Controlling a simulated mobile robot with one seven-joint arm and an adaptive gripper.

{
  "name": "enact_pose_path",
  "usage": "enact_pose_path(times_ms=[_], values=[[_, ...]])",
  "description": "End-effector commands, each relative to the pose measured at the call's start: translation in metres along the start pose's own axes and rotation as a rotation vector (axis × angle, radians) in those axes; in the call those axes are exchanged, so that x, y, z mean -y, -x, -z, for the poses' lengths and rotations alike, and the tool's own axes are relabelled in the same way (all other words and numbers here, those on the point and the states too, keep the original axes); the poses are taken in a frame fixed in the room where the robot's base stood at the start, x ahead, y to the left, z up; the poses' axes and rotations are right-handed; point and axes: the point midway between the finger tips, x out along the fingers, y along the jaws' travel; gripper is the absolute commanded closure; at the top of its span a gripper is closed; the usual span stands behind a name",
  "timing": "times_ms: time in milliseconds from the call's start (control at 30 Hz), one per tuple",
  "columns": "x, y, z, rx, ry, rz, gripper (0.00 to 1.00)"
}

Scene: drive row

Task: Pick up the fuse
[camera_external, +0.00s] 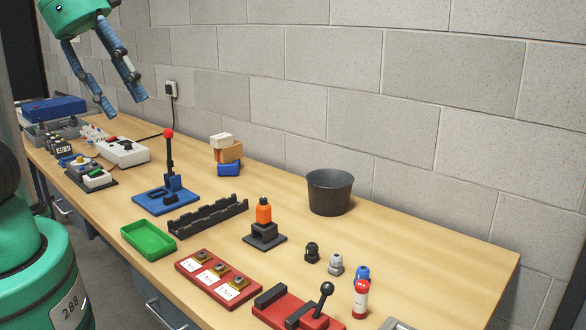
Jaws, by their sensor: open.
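A small upright cylinder with a red top, a white band and a red lower part (361,299) stands near the front right of the bench. It looks most like the fuse, but I cannot tell for sure. My gripper (123,105) is at the upper left, its two blue fingers spread and pointing down. It is open and empty, in the air and far from the cylinder. A blue cable gland (362,273) stands just behind the cylinder and is partly hidden by it.
A red lever fixture (298,312) stands left of the cylinder. Grey (336,264) and black (312,252) glands, a dark bucket (330,192), an orange-topped piece on a black stand (264,218), a green tray (148,237) and a blue lever press (168,190) share the wooden bench (440,250). Its right end is fairly clear.

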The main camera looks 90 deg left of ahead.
Motion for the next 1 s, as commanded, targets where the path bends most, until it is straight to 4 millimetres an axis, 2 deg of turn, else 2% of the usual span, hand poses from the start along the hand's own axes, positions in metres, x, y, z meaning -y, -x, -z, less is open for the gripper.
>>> enact_pose_path(times_ms=[267, 567, 767, 1000], values=[[-0.002, -0.026, 0.064, 0.07, -0.007, -0.002, 0.55], [-0.004, -0.073, 0.129, 0.143, -0.015, -0.004, 0.55], [-0.006, -0.115, 0.166, 0.192, -0.02, -0.005, 0.55], [-0.008, -0.173, 0.205, 0.25, -0.026, -0.007, 0.55]])
